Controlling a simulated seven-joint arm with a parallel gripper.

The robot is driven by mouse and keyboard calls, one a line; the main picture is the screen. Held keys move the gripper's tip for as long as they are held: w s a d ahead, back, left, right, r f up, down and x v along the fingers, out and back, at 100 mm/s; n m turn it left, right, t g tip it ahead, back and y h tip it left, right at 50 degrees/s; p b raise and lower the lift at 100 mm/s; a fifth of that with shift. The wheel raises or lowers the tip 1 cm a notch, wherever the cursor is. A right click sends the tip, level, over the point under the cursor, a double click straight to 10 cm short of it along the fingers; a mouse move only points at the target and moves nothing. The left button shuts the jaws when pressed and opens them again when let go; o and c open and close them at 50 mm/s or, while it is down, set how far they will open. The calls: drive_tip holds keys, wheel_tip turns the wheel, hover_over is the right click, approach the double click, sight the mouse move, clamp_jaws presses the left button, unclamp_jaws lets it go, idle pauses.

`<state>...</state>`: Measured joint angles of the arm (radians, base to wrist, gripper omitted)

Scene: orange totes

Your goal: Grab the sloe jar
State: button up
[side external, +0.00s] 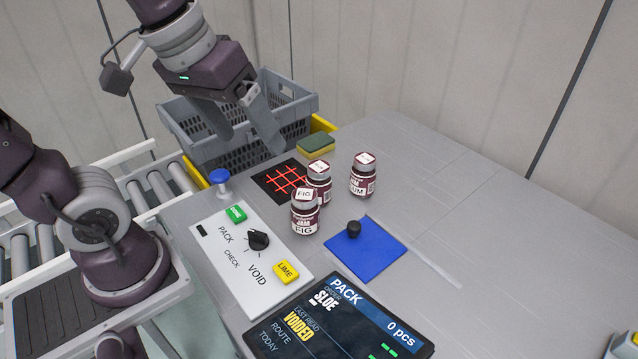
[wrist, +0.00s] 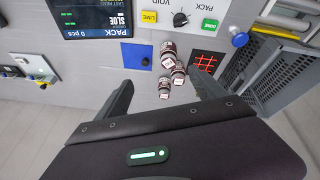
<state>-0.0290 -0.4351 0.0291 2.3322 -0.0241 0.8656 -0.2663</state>
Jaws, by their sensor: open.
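Three dark red jars with white lids stand on the grey table. The front jar (side external: 305,212) reads FIG. The right jar (side external: 363,176) shows the letters UM. The third jar (side external: 319,182) stands just behind the FIG jar, which partly covers it; its name is not readable, and no visible label reads SLOE. In the wrist view the jars cluster ahead of the fingers, this third one at the right (wrist: 178,76). My gripper (side external: 252,142) is open and empty, above the table's back left, left of and higher than the jars. It also shows in the wrist view (wrist: 163,84).
A grey crate (side external: 185,112) stands behind my gripper. A red-lined grid (side external: 284,182), a sponge (side external: 316,146), a blue knob (side external: 221,180), a switch panel (side external: 232,262) and a blue mat (side external: 372,262) surround the jars. The screen (side external: 340,325) reads PACK, SLOE, 0 pcs.

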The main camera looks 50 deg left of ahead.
drive_tip(key=w+a+f+n+g, duration=0.25)
drive_tip(key=w+f+n, duration=0.3)
drive_tip(key=w, duration=0.55)
drive_tip(key=n+g, duration=0.2)
drive_tip(key=n, duration=0.5)
approach(319, 167)
wheel_tip(319, 167, down, 7)
drive_tip(key=shift+f, duration=0.2)
drive_tip(key=shift+n, duration=0.25)
wheel_tip(319, 167, down, 7)
drive_tip(key=shift+f, duration=0.2)
clamp_jaws()
